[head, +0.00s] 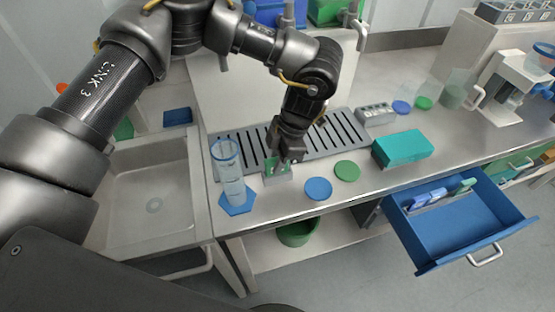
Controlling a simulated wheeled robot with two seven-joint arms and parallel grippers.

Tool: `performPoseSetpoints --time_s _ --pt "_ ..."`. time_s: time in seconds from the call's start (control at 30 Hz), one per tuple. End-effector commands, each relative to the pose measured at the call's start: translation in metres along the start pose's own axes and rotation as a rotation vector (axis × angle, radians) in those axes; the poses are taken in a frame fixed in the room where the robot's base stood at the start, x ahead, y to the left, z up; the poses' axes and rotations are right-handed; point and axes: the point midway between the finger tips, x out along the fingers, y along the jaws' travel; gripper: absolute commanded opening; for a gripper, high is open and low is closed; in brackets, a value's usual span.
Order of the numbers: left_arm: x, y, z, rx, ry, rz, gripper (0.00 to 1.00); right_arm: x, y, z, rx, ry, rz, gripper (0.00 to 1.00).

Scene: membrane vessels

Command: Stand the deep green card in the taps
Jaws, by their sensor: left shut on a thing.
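A small deep green card (270,164) shows just under my left gripper (286,157), in the middle of the head view. My left gripper points down and is shut on the card. The card is upright, at a small grey block (279,177) on the counter's front part. The fingers partly hide the card, and I cannot tell whether its lower edge is seated in the block. Grey tap-like fittings (358,32) show at the top, by the blue container (275,12) and green container (328,10). My right gripper is not in view.
A tall clear vessel (229,170) on a blue base stands close left of the gripper. Blue (318,188) and green (347,171) discs and a teal box (403,148) lie to the right. A sink (150,205) is left; an open blue drawer (455,225) juts out at right.

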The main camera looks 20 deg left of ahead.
Motion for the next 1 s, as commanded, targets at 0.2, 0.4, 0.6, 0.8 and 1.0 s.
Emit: performPoseSetpoints --time_s 0.2,0.4,0.6,0.8,1.0 --pt "0.003 0.0 0.001 0.0 0.0 -0.001 0.0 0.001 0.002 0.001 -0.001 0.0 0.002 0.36" --pt "0.004 0.0 0.001 0.001 0.0 -0.001 0.19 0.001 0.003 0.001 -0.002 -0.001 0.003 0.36" --pt "0.004 0.0 0.001 0.0 0.0 -0.001 0.43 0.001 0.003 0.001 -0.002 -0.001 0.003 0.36" --pt "0.003 0.0 0.001 0.0 0.0 0.0 0.43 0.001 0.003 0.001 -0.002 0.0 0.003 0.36" --pt "-0.009 0.001 0.002 -0.001 -0.001 0.003 0.43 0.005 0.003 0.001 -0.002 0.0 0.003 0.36"
